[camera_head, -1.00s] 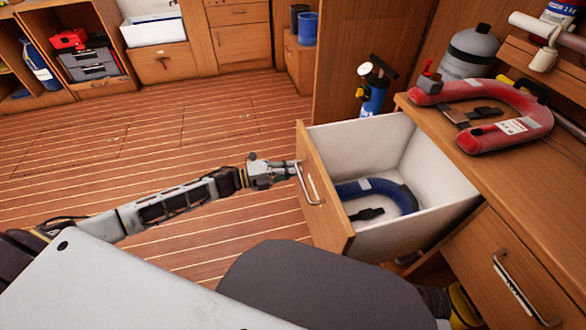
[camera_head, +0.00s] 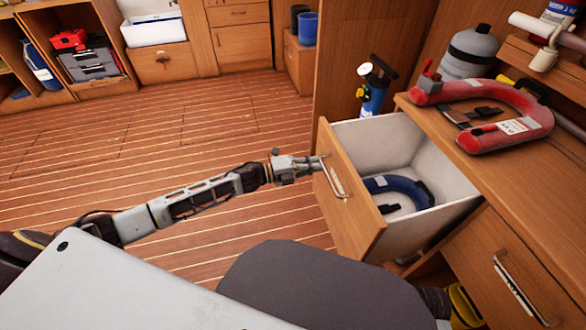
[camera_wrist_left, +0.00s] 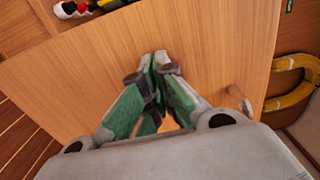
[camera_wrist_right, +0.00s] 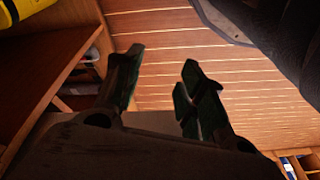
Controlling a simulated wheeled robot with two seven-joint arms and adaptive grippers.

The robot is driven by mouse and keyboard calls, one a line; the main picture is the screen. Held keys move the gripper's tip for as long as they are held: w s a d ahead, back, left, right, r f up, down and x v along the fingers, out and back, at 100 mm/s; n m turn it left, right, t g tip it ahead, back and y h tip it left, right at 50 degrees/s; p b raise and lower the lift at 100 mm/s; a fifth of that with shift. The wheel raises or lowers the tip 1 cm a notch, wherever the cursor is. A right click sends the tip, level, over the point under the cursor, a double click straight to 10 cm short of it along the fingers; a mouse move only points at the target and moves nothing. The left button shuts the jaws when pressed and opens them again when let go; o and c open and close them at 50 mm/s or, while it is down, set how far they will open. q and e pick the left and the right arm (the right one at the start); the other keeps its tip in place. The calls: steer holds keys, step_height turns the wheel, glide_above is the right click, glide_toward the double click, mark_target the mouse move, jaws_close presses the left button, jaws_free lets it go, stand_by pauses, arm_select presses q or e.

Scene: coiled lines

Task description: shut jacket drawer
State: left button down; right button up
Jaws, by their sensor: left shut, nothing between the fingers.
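The jacket drawer (camera_head: 350,190) is open, pulled out from the wooden cabinet, with a metal bar handle (camera_head: 333,180) on its front. A blue U-shaped life jacket (camera_head: 405,188) lies inside its white box. My left gripper (camera_head: 318,165) is shut and empty, with its fingertips at the drawer front beside the upper end of the handle. In the left wrist view its fingers (camera_wrist_left: 160,68) are together against a wooden panel; whether they touch it I cannot tell. My right gripper (camera_wrist_right: 160,75) shows only in the right wrist view, with its fingers apart and nothing between them.
A red life jacket (camera_head: 520,120) lies on the counter (camera_head: 480,165) above. A blue pump (camera_head: 374,90) stands behind the drawer. Another closed drawer (camera_head: 505,270) with a handle is at the lower right. The plank floor (camera_head: 130,165) to the left is clear.

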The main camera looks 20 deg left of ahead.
arm_select(q)
steer(key=b+x, duration=0.4)
steer(key=x, duration=2.3)
arm_select(e)
steer(key=shift+w+a+r+t+y, duration=0.2)
steer(key=shift+a+r+t+y, duration=0.2)
steer(key=shift+a+r+t, duration=0.4)
arm_select(q)
steer(key=shift+a+r, duration=0.1)
steer(key=shift+r, duration=0.05)
arm_select(e)
steer(key=shift+a, duration=0.1)
arm_select(q)
steer(key=shift+a, duration=0.15)
arm_select(e)
steer(key=shift+s, duration=0.15)
